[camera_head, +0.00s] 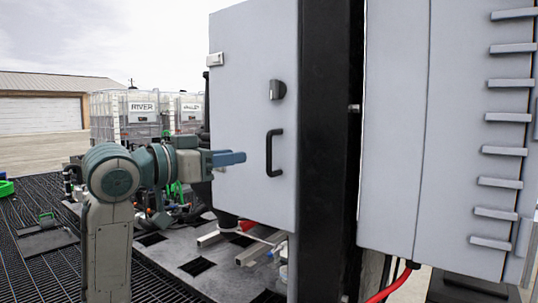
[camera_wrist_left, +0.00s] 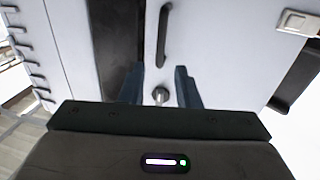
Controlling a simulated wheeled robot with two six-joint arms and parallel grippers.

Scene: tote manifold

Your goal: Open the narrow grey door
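The narrow grey door (camera_head: 245,110) is a tall panel left of a black post and looks shut. Near its right edge are a dark turn knob (camera_head: 277,90) and, below it, a black bar handle (camera_head: 272,152). My left gripper (camera_head: 240,157) is in front of the door, left of the handle, apart from it. In the left wrist view its two blue fingers (camera_wrist_left: 159,86) are spread with nothing held. There the handle (camera_wrist_left: 163,35) shows beyond the fingertips, and the knob (camera_wrist_left: 160,95) shows between the fingers. My right gripper is not in view.
A black post (camera_head: 328,150) stands right of the door. A wider grey cabinet (camera_head: 395,120) with several fins is further right. A red cable (camera_head: 390,287) hangs below it. Pipes and fittings lie on the floor under the door.

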